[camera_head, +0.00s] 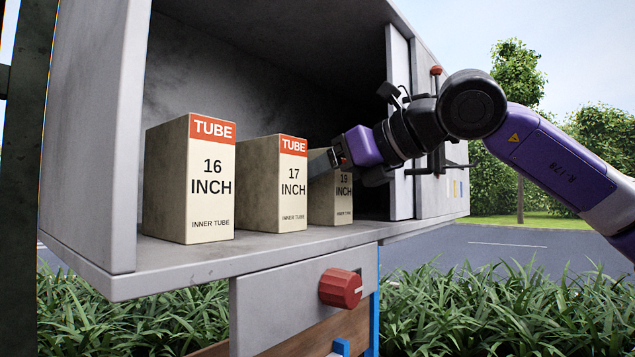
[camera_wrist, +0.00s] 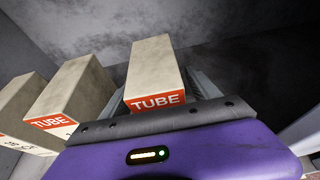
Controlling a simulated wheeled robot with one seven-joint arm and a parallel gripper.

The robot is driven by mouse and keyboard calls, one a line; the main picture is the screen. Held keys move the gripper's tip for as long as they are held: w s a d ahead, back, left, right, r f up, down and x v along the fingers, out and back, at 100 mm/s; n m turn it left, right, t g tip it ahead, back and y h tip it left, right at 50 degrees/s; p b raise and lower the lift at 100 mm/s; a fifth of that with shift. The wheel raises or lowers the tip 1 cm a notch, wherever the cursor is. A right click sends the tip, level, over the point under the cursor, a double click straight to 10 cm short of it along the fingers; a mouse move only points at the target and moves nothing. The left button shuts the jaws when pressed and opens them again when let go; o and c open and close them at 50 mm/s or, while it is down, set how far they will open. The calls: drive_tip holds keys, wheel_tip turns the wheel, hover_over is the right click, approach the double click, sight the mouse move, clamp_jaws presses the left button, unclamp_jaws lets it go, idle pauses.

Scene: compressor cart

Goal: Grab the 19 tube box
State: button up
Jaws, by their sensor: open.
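The 19 inch tube box (camera_head: 344,205) is a small cream box with a red top band, standing upright at the right end of a row on the shelf. My gripper (camera_head: 322,162) reaches in from the right at the box's upper part and hides its top label. In the wrist view the box (camera_wrist: 152,72) lies between my two open fingers (camera_wrist: 165,90), its red TUBE band close to the palm. The fingers run along both sides of it. I cannot tell whether either finger touches it.
The 17 inch box (camera_head: 285,205) stands left of it, also in the wrist view (camera_wrist: 75,92). The 16 inch box (camera_head: 212,190) is further left. The grey shelf (camera_head: 190,262) has side walls and a right panel (camera_head: 400,130) close to my arm. A red knob (camera_head: 341,288) sits below.

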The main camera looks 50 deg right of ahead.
drive_tip(key=shift+c, duration=0.2)
clamp_jaws()
drive_tip(key=shift+r, duration=0.15)
